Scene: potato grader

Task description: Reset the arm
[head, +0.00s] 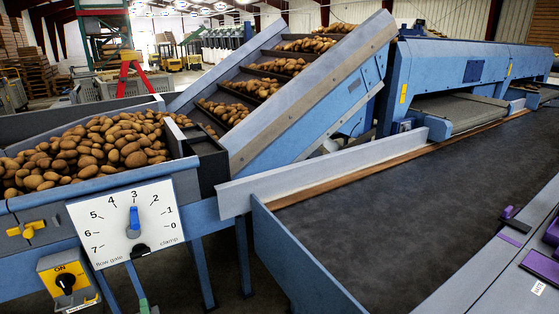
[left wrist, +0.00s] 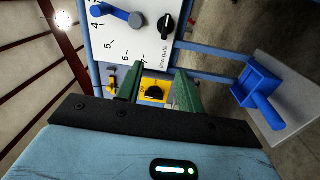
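My left gripper (left wrist: 158,85) shows in the left wrist view as two green fingers standing apart, with nothing between them. Beyond the fingers is the yellow switch box (left wrist: 155,90) with a black knob; it also shows in the head view (head: 68,280) at the lower left. The white dial panel (head: 125,222) carries a blue pointer (head: 134,222) turned up near 3 and a black clamp knob (head: 140,250). The panel also shows in the left wrist view (left wrist: 128,40). My right gripper is in neither view.
A hopper (head: 95,188) full of potatoes stands at the left, with a slatted elevator (head: 300,90) rising from it. A dark belt (head: 400,215) is empty. Purple parts (head: 541,266) sit at the right edge. A blue handle-like part (left wrist: 258,92) shows in the wrist view.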

